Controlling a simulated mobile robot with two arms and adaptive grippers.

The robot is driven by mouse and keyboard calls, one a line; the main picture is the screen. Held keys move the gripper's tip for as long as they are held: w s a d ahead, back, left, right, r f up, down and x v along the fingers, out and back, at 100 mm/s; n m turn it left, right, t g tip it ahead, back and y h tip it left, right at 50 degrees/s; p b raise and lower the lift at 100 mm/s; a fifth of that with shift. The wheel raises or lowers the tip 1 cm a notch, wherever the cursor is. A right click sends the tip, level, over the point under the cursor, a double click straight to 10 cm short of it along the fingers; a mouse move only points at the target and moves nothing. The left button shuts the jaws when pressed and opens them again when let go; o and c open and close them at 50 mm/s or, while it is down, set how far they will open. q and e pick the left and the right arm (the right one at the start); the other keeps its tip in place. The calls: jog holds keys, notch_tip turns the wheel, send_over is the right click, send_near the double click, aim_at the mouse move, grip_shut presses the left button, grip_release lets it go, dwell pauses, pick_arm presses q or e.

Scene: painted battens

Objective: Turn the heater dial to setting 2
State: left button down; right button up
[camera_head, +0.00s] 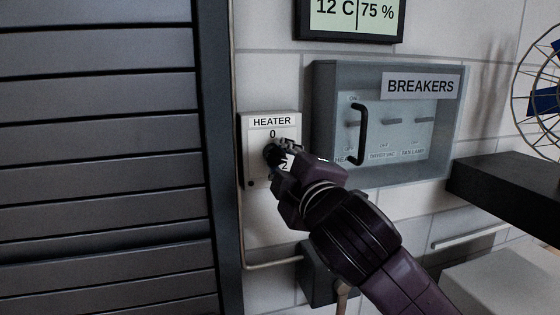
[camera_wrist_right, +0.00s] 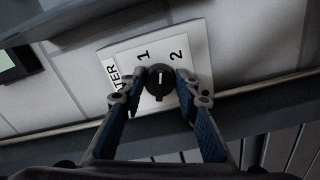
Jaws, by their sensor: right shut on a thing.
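The heater panel (camera_head: 257,180) is a white plate on the wall, labelled HEATER, with a black dial (camera_head: 270,154) at its middle. The 0 shows above the dial and the 2 at its lower right. In the wrist view the dial (camera_wrist_right: 160,80) sits between the fingertips of my right gripper (camera_wrist_right: 161,76), which is shut on it. Its white mark points roughly between the 1 (camera_wrist_right: 143,55) and the 2 (camera_wrist_right: 178,54). The 0 is hidden there. In the head view my right gripper (camera_head: 283,152) covers part of the panel. My left gripper is out of view.
A breaker box (camera_head: 322,130) with a black handle (camera_head: 360,135) is right of the panel. A display (camera_head: 352,16) reading 12 C and 75 % hangs above it. A grey slatted shutter (camera_head: 100,150) is at left. A dark shelf (camera_head: 510,190) and fan (camera_head: 540,90) are at right.

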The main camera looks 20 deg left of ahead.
jog(key=m, duration=0.6)
jog(key=shift+a+f, duration=0.1)
jog(key=shift+f, duration=0.1)
dwell(0.5)
jog(key=o, duration=1.1)
jog(key=shift+s, duration=0.1)
jog(key=v, duration=1.2)
